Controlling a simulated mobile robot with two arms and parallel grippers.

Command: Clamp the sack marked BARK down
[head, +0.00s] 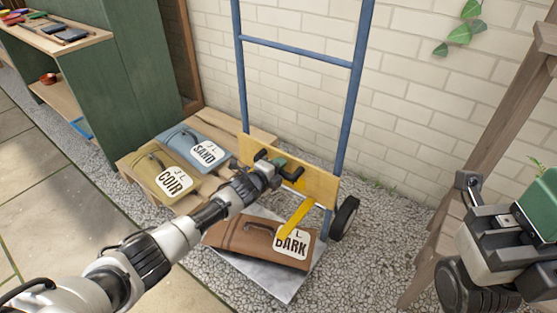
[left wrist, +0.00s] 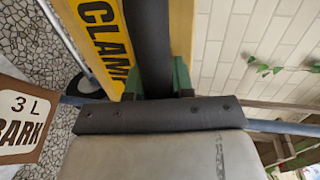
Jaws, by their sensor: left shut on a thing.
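The brown BARK sack (head: 255,240) lies on the grey toe plate (head: 268,283) of a blue hand truck (head: 300,52). A yellow strip (head: 296,215) comes down to its top by the label; I cannot tell whether it presses. My left gripper (head: 277,166) is at the truck's yellow board (head: 318,184), shut on a black handle (head: 296,175). In the left wrist view the green fingers (left wrist: 164,80) close around the dark handle (left wrist: 150,45), beside a yellow part marked CLAMP (left wrist: 103,35). My right gripper (head: 480,225) is partly in view at the right; its jaw state is unclear.
The COIR sack (head: 153,166) and SAND sack (head: 190,140) lie on a wooden pallet (head: 140,188) left of the truck. A green bench (head: 95,115) stands at far left, a wooden stand (head: 478,165) at right. A brick wall (head: 430,90) closes the back. Gravel (head: 370,240) lies clear between.

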